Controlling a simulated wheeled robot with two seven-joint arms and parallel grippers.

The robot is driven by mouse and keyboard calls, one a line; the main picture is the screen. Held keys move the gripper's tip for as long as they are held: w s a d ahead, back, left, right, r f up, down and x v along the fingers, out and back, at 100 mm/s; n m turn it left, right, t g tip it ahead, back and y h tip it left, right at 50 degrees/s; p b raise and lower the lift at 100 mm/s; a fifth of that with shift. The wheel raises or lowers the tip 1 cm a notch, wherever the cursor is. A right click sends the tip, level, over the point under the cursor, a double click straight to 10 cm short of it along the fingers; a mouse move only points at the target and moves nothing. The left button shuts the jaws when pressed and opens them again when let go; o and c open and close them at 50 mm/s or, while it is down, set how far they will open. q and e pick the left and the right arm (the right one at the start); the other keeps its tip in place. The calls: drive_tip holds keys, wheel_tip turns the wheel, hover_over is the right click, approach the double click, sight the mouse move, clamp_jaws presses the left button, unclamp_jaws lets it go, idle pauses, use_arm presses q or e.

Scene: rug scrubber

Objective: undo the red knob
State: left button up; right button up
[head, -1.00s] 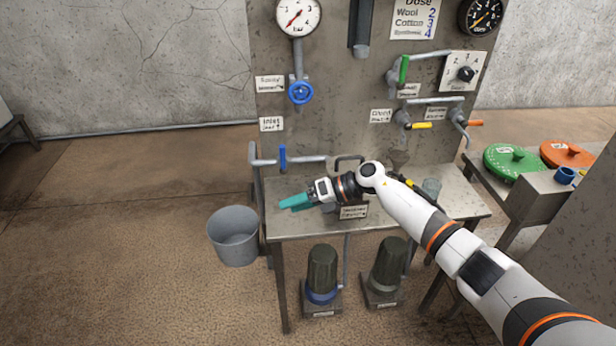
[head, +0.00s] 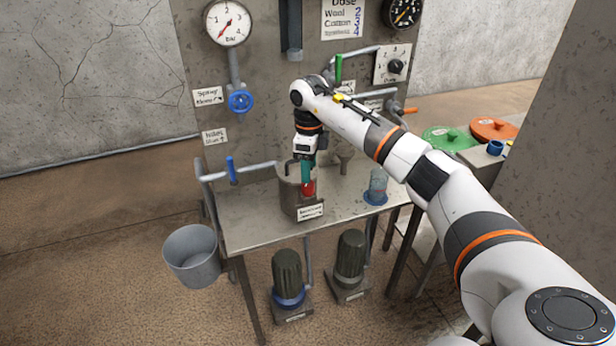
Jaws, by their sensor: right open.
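The red knob (head: 309,189) shows on the front of a grey metal canister (head: 288,197) on the steel bench. My right gripper (head: 307,178) points down at it, with teal fingers at the knob's upper part. The fingers partly cover the knob, and I cannot tell whether they touch it. The gripper is open. My left gripper is not in view.
A labelled plate (head: 311,211) sits at the canister's foot. A glass on a blue base (head: 377,187) stands to the right on the bench (head: 245,226). The blue inlet lever (head: 231,170) is to the left.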

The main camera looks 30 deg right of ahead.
sight(308, 188)
drive_tip(key=shift+f, duration=2.15)
drive_tip(key=shift+c, duration=0.3)
drive_tip(key=c, duration=0.9)
